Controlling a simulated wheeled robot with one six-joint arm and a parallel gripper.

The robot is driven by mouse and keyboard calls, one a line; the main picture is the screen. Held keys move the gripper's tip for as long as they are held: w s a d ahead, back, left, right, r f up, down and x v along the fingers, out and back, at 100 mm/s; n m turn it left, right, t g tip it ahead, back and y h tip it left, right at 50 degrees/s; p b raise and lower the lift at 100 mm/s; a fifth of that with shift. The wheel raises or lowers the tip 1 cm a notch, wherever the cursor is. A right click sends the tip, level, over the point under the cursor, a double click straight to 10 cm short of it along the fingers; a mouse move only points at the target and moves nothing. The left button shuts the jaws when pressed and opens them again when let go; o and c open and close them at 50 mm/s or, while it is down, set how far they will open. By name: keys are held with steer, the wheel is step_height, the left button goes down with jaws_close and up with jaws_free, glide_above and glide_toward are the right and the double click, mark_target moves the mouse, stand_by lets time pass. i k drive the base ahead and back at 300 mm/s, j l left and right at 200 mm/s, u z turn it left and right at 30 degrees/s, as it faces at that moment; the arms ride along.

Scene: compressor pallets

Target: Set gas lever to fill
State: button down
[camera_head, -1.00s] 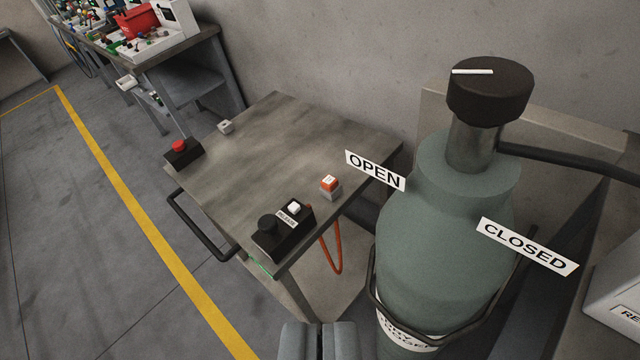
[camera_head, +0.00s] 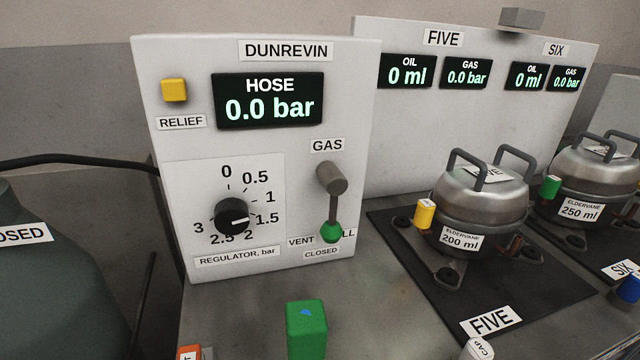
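The gas lever (camera_head: 332,207) is on the front of the white DUNREVIN panel (camera_head: 345,95), under the GAS label. Its grey pivot is at the top, and its arm hangs straight down to a green knob (camera_head: 331,232) just above the CLOSED label (camera_head: 321,252). The VENT label (camera_head: 301,241) is left of the knob. The label to its right is partly hidden by the knob, with only "LL" readable. The HOSE display (camera_head: 268,101) reads 0.0 bar. The regulator dial (camera_head: 232,215) has its white mark pointing right, near 1.5. My gripper is not visible now.
A green block (camera_head: 306,328) stands in front of the panel. The green cylinder (camera_head: 60,290) is at left. To the right, the FIVE compressor (camera_head: 480,205) with a yellow cap sits on a black mat (camera_head: 520,290), with the 250 ml compressor (camera_head: 590,180) beyond.

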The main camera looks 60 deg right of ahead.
mark_target(334, 182)
steer(key=k+l+z, duration=0.15)
steer(key=z, duration=0.35)
steer(key=k+l+z, duration=0.2)
steer(key=z, duration=0.25)
steer(key=k+l, duration=0.05)
